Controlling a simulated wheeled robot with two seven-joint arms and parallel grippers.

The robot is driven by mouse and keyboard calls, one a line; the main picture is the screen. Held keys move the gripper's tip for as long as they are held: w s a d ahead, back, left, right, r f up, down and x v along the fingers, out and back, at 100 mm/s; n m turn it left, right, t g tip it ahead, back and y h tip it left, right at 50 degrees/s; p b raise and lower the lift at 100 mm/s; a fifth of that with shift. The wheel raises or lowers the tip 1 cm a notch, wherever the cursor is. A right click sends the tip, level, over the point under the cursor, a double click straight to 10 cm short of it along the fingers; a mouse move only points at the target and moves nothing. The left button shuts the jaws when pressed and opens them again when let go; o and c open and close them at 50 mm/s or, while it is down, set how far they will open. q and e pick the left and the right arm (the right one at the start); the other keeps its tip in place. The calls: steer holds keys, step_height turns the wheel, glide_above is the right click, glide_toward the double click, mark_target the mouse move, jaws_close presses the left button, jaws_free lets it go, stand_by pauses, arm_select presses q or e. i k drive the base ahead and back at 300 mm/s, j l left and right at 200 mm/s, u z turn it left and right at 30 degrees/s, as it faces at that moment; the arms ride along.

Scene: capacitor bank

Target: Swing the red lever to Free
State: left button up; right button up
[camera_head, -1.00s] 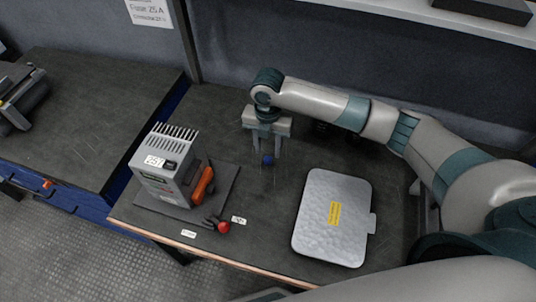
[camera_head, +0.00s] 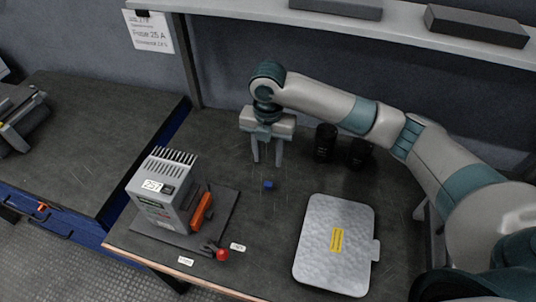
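The red lever is a dark arm with a round red knob (camera_head: 222,254) at the front of the dark base plate, near two small white labels, one (camera_head: 237,247) to its right and one (camera_head: 186,261) to its left. The label text is too small to read. A grey finned unit (camera_head: 163,192) with an orange-red part (camera_head: 201,212) on its side stands on the plate. My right gripper (camera_head: 268,163) points down with its fingers apart and empty, behind and to the right of the unit, well away from the knob. My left gripper is not in view.
A small blue block (camera_head: 268,185) lies just in front of my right gripper. A silver panel with a yellow label (camera_head: 316,262) lies at the right. Two black cylinders (camera_head: 325,142) stand at the back. A shelf (camera_head: 400,30) runs above.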

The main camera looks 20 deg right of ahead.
mark_target(222, 253)
steer(key=k+j, duration=0.2)
steer(key=k, duration=0.3)
steer(key=k+j, duration=0.2)
steer(key=k, duration=0.25)
steer(key=k+j, duration=0.2)
steer(key=k, duration=0.3)
